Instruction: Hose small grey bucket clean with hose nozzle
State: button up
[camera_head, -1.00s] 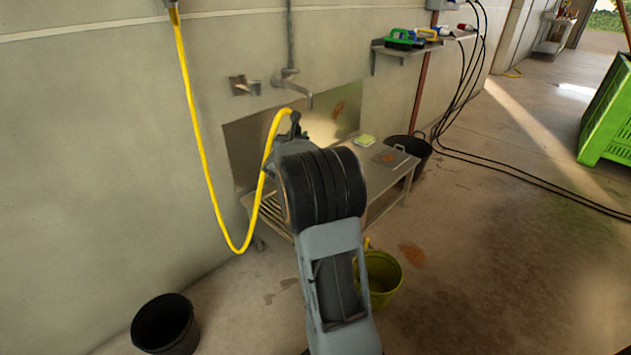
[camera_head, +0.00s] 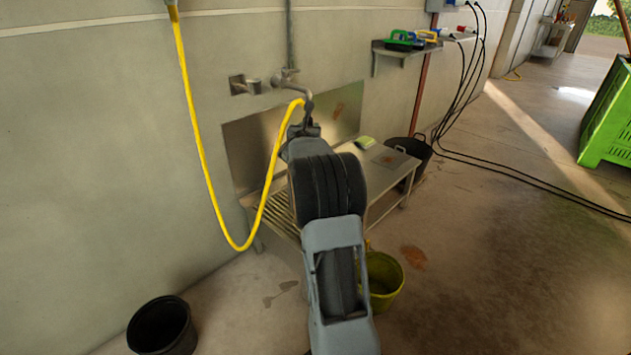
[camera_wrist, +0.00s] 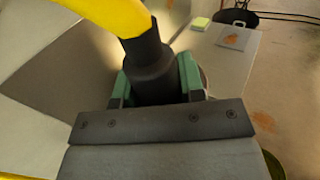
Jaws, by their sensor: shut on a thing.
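My gripper (camera_wrist: 158,88) is shut on the dark hose nozzle (camera_wrist: 148,58), with a green pad on either side of it. The yellow hose (camera_wrist: 112,14) runs from the nozzle's upper end. In the head view the hose (camera_head: 198,140) hangs from the wall in a loop and rises to my gripper (camera_head: 303,128), which is above the metal bench (camera_head: 265,212), near the wall tap. I cannot make out the small grey bucket in the head view; my arm covers part of the bench. A pale curved edge (camera_wrist: 204,82) shows beside the right pad, mostly hidden; I cannot tell what it is.
A tap (camera_head: 290,80) juts from the wall by my gripper. A sponge (camera_head: 365,142) and a stained flat plate (camera_head: 394,158) lie on the bench's right part. A yellow-green bucket (camera_head: 385,283), a black bucket (camera_head: 160,326) and a dark tub (camera_head: 420,152) stand on the floor.

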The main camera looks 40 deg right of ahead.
jog(key=w+d+p, duration=0.4)
jog(key=d, duration=1)
jog(key=shift+w+d, duration=0.2)
jog(key=shift+d, duration=0.2)
dwell(0.8)
jog(key=shift+a, duration=0.1)
dwell(0.3)
jog(key=shift+s+a+b, duration=0.25)
jog(key=shift+a+b, duration=1)
jog(key=shift+a, duration=0.05)
jog(key=shift+s+a+b, duration=0.2)
jog(key=shift+a+b, duration=1)
jog(key=shift+a, duration=0.1)
jog(key=shift+d+r, duration=0.1)
